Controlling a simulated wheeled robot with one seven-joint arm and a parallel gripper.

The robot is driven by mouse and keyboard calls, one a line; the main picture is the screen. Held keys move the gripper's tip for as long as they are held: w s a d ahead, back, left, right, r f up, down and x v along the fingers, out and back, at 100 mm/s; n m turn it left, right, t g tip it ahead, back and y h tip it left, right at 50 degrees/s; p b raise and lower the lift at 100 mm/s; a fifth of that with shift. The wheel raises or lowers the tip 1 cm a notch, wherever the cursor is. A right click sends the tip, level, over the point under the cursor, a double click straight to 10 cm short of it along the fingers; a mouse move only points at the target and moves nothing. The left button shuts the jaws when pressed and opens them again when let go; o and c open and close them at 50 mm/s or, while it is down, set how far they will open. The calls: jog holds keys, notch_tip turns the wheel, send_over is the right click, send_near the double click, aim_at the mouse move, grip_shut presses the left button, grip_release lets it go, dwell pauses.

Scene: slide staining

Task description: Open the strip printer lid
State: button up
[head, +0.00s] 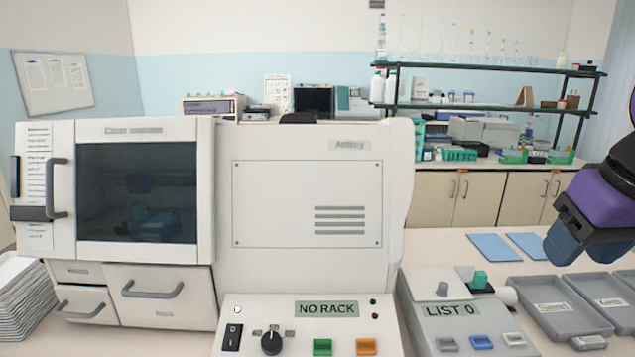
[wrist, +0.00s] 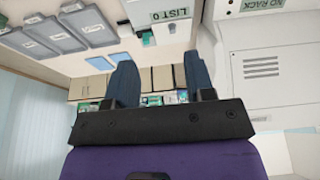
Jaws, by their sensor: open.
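A small pale grey device with a "LIST 0" display (head: 452,310) stands on the counter at the front right; it looks like the strip printer, though no label names it. It has blue and white buttons in front and a green part at its back. I cannot make out its lid clearly. The "LIST 0" display also shows at the top of the wrist view (wrist: 169,14), partly cut off. My gripper (head: 582,246) is at the right edge of the head view, above the counter and apart from the device. In the wrist view its two blue fingers (wrist: 162,76) are spread with nothing between them.
A large white machine (head: 305,200) with a dark window and a "NO RACK" panel (head: 327,308) fills the left and middle. Grey trays (head: 560,308) lie right of the small device. Blue mats (head: 491,247) lie behind it. Shelves (head: 480,108) stand at the back.

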jog(key=shift+s+d+f+t, duration=0.1)
jog(key=shift+s+f+t, duration=0.05)
jog(key=shift+s+t, duration=0.7)
jog(key=shift+g, duration=0.25)
jog(key=n+g, duration=0.5)
send_over(444, 284)
notch_tip(444, 284, down, 15)
notch_tip(444, 284, down, 11)
jog(key=shift+r, duration=0.1)
grip_shut()
